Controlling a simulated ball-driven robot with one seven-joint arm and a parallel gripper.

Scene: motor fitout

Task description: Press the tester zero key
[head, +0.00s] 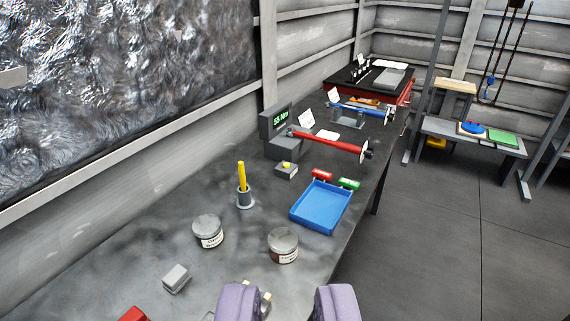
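A grey tester (278,122) with a lit green display stands on the dark bench against the wall, beyond the middle of the view. A red torque wrench (330,143) lies with one end at the tester's lower block. A small grey box with a yellow button on top (286,170) sits on the bench just in front of the tester; I cannot read any label on it to tell whether it is the zero key. My gripper (287,304) shows two purple fingers at the bottom edge, spread apart, well short of the tester. Nothing is visibly held.
A blue tray (321,206), two lidded jars (208,231) (283,245), a yellow stick in a grey holder (243,189) and a small grey block (176,278) stand on the bench between. Red (322,174) and green (349,183) cylinders lie behind the tray. Open floor lies right.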

